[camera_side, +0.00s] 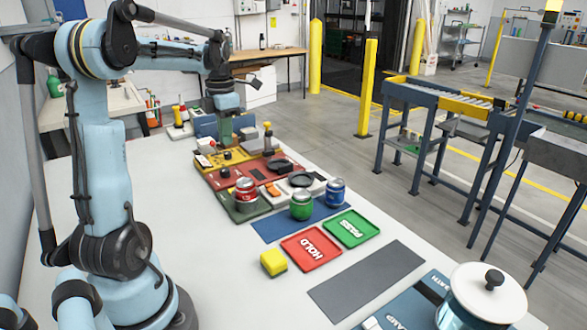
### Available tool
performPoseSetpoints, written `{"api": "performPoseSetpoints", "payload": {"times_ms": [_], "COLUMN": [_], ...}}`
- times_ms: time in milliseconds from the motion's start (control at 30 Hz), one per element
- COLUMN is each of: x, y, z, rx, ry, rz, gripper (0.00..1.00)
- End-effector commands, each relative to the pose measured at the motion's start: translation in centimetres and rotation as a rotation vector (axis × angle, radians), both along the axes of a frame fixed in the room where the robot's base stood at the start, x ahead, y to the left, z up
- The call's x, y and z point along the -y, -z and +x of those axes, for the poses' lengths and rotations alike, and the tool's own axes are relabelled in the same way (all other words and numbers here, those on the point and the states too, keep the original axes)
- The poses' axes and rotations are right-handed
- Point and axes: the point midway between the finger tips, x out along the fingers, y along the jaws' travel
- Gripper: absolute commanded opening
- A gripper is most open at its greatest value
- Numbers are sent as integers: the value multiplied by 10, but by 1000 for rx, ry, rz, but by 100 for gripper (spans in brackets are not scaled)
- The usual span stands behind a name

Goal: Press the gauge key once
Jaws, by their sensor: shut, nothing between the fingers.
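My gripper (225,137) is small in the side view, at the far end of the table, pointing down over the back of the coloured panels. Its fingers are together with nothing seen between them. The fingertips are too small to tell whether they touch anything. Below it lie a yellow panel (209,161) with small knobs and a red panel (223,182) with dark round and square parts. A small orange piece (272,190) sits near the panels' front edge, beside a white device with a dark round top (301,180). I cannot tell which part is the gauge key.
A red HOLD tray (311,262), a green PASS tray (364,233) and a yellow block (273,263) lie nearer. The grey mat (367,282) is bare.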

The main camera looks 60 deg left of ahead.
Motion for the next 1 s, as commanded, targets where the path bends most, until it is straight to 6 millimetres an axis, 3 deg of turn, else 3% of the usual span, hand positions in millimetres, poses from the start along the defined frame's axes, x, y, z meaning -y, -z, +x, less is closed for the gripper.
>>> {"api": "performPoseSetpoints", "payload": {"times_ms": [300, 467, 1000], "x": [0, 0, 0], "y": [1, 12, 100], "z": [0, 0, 0], "rx": [0, 1, 1], "ry": [2, 3, 4], "rz": [0, 1, 1], "gripper": [0, 0, 0]}}
